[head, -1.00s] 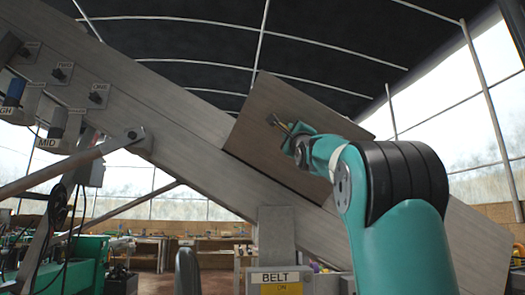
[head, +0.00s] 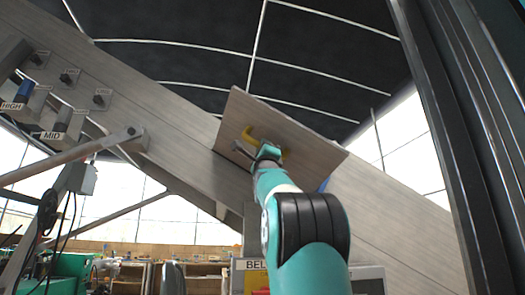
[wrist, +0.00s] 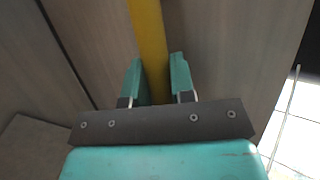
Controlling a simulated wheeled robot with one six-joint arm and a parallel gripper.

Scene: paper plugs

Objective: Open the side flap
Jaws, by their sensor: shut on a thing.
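The side flap (head: 305,148) is a flat grey-brown panel on the side of the sloping chute (head: 370,200) in the head view. Its upper corner stands above the chute's top edge. A yellow handle (head: 250,136) is fixed to its face. My gripper (head: 262,152) is at this handle. In the wrist view, my gripper (wrist: 155,75) has its two teal fingers on either side of the yellow handle bar (wrist: 148,35), shut on it. A bit of blue shows at the flap's lower right edge. My arm hides part of the flap's lower edge.
Labelled switches and a HIGH and MID lever (head: 52,137) are at the left on the chute. A BELT sign (head: 250,266) stands below. A dark ribbed post (head: 455,110) rises at the right. Benches are far behind.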

